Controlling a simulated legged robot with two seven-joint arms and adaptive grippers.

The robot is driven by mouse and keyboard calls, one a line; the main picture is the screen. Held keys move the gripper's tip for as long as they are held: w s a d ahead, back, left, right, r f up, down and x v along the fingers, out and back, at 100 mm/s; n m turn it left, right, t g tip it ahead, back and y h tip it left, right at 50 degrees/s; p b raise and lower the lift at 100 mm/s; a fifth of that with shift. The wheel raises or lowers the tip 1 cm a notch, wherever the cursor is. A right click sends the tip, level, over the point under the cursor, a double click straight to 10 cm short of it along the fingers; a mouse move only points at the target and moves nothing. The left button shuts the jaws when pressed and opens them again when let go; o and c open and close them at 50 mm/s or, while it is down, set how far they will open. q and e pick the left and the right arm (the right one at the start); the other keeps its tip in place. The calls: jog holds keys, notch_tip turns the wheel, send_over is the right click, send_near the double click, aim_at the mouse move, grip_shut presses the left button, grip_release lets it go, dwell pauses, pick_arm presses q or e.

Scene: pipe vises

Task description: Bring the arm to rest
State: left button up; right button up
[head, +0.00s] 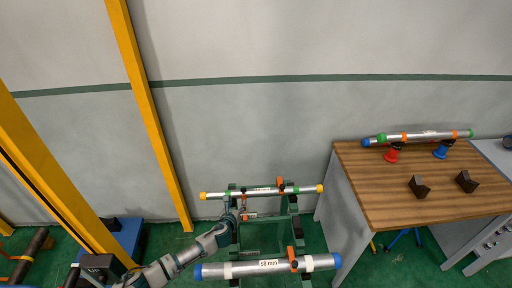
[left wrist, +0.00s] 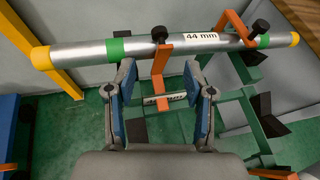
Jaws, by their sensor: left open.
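My left gripper (head: 232,212) is at the left end of the green pipe stand (head: 236,188), close to the back pipe. In the left wrist view my left gripper (left wrist: 163,85) is open, its two fingers apart with no pipe between them. The silver 44 mm pipe (left wrist: 110,50) with green bands and yellow ends lies just beyond the fingertips. It also shows in the head view (head: 225,195), across the back of the stand. An orange clamp arm (left wrist: 162,66) hangs in front of this pipe, between the fingers in the picture. My right gripper is not in view.
A second silver pipe (head: 235,269) with blue ends, labelled 58 mm, lies across the stand's front. A wooden table (head: 380,190) at right holds another pipe (head: 415,136) on red and blue supports and two dark V-blocks. Yellow posts (head: 50,170) stand at left.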

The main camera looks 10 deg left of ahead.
pick_arm(q)
jog(key=s+d+f+n+g, duration=0.1)
jog(key=s+d+f+n, duration=0.1)
jog(key=s+n, duration=0.3)
jog(key=s+d+f+n+g, duration=0.2)
jog(key=s+n, duration=0.4)
jog(key=s, duration=0.1)
jog(key=s+d+f+n+g, duration=0.1)
jog(key=s+d+n, duration=0.1)
jog(key=s+n, duration=0.3)
jog(key=shift+s+d+f, duration=0.2)
jog(key=shift+s, duration=0.35)
jog(key=shift+s+d+f, duration=0.2)
jog(key=shift+s, duration=0.35)
jog(key=s+a+r+n+g, duration=0.1)
jog(key=s+a+n+g, duration=0.2)
jog(key=s+n, duration=0.7)
jog(key=s+a+n+g, duration=0.3)
jog(key=s+n, duration=0.4)
jog(key=s, duration=0.6)
notch_tip(320, 180, down, 29)
jog(key=s+g+b, duration=0.1)
jog(key=s+b, duration=0.1)
jog(key=s, duration=0.1)
jog(key=s+a+f+g+b, duration=0.1)
jog(key=s+a+f, duration=0.2)
jog(key=s+f, duration=1.3)
jog(key=shift+s+f+m+g, duration=0.15)
jog(key=shift+s+m+g, duration=0.15)
jog(key=shift+s, duration=0.1)
